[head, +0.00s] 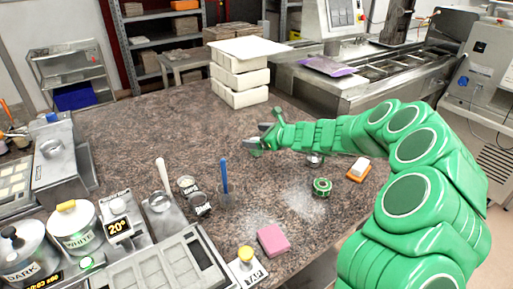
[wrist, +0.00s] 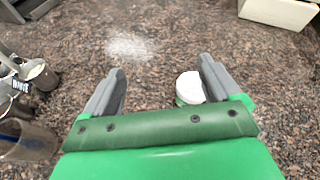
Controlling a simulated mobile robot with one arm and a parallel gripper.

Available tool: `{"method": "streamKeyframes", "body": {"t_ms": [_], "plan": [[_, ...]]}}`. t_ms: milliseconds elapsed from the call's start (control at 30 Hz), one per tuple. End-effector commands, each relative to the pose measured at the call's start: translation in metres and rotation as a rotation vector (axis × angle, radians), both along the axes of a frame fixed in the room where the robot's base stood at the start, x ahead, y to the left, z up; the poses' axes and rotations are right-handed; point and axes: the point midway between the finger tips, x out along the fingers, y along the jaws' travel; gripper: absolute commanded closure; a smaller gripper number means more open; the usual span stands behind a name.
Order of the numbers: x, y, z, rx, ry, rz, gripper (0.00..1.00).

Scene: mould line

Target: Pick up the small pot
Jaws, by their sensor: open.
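The small pot (wrist: 190,86) shows in the wrist view as a small round thing with a white top and a bit of green at its lower edge. It stands on the speckled countertop between my fingers, closer to the right finger. My gripper (wrist: 160,82) is open, its two grey fingers spread apart with the pot's lower part hidden behind my green palm. In the head view my gripper (head: 258,136) reaches left over the middle of the countertop, and I cannot make out the pot there.
A stack of white blocks (head: 240,82) stands behind my gripper. Two small jars (head: 187,184) and a glass with a blue brush (head: 225,188) stand to the front left. A green roll (head: 322,187) and a pink block (head: 272,240) lie nearer. The countertop's left rear (head: 140,125) is clear.

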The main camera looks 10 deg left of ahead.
Motion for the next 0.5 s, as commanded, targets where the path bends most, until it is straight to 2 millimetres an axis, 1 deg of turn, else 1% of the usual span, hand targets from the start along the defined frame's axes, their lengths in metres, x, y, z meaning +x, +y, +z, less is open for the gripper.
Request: {"method": "streamKeyframes", "body": {"t_ms": [33, 100, 200, 300, 400, 500], "plan": [[0.010, -0.005, -0.017, 0.010, 0.039, -0.042, 0.09], [0.022, -0.012, -0.035, 0.023, 0.083, -0.094, 0.09], [0.034, -0.021, -0.052, 0.039, 0.129, -0.152, 0.09], [0.041, -0.027, -0.063, 0.048, 0.158, -0.189, 0.09], [0.045, -0.029, -0.069, 0.053, 0.170, -0.205, 0.09], [0.047, -0.027, -0.072, 0.051, 0.172, -0.206, 0.09]]}}
